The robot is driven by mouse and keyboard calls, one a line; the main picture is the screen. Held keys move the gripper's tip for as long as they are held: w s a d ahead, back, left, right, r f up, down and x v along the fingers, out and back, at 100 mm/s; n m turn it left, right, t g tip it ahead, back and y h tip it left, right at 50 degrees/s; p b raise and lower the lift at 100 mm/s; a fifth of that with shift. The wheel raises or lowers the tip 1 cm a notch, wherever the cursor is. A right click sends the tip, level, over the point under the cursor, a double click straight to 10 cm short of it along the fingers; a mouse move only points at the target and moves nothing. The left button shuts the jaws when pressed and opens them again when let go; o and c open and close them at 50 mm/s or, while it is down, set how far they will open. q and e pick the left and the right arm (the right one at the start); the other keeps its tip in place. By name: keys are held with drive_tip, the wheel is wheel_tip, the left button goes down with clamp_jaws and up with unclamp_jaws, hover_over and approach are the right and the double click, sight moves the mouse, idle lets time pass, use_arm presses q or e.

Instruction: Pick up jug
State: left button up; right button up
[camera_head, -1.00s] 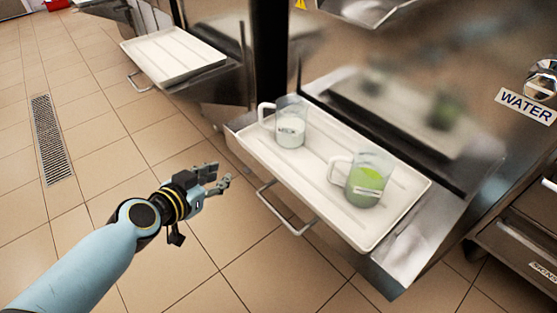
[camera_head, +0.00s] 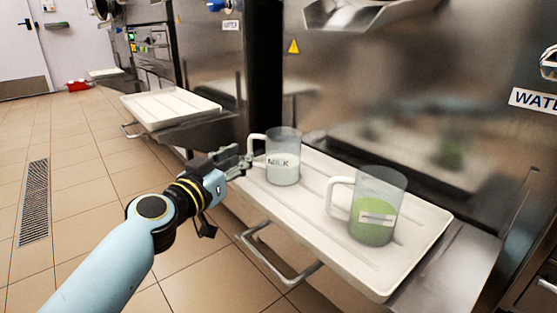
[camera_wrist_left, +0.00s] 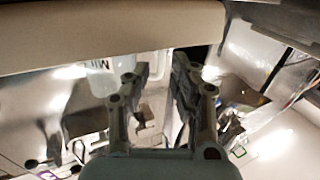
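A clear jug labelled MILK (camera_head: 283,160) with white contents stands upright on the white tray (camera_head: 300,215), its handle facing left. A second clear jug (camera_head: 375,208) with green contents stands upright closer on the same tray, handle also to the left. My left gripper (camera_head: 240,164) is at the left of the milk jug, by its handle; contact cannot be told. Its fingers in the left wrist view (camera_wrist_left: 160,75) are apart, with nothing clearly held between them. A pale bar crosses the top of that view, too close to identify. My right gripper is not in view.
The tray juts from a steel machine (camera_head: 390,85) with a metal handle bar (camera_head: 275,258) in front. Another white tray (camera_head: 170,107) stands farther left. The tiled floor at left is clear, with a drain grate (camera_head: 34,202).

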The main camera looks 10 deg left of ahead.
sight(250, 150)
use_arm(q)
drive_tip(key=x, duration=0.5)
drive_tip(key=shift+w, duration=0.25)
drive_tip(key=shift+r, duration=0.1)
drive_tip(key=shift+c, duration=0.2)
clamp_jaws()
